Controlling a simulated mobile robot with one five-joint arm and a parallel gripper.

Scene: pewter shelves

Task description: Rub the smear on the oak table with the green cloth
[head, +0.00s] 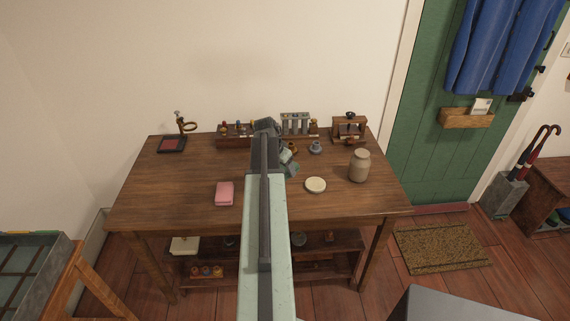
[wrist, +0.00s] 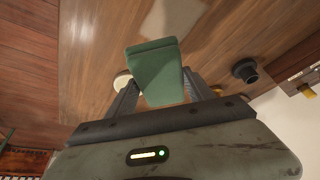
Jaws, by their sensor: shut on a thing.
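The green cloth (wrist: 155,72) is held between the fingers of my gripper (wrist: 160,90) in the wrist view, over the oak table (wrist: 215,35). In the head view the cloth (head: 291,169) shows at my gripper (head: 287,157), above the middle of the table (head: 160,200). I cannot tell whether it touches the wood. A pale patch (wrist: 174,18) lies on the wood beyond the cloth in the wrist view; it may be the smear or a sheen. In the head view my arm covers part of the table and I make out no smear.
A pink block (head: 224,193) lies left of my arm. A white round dish (head: 316,185) and a tan jar (head: 359,165) stand to the right. The front left is clear.

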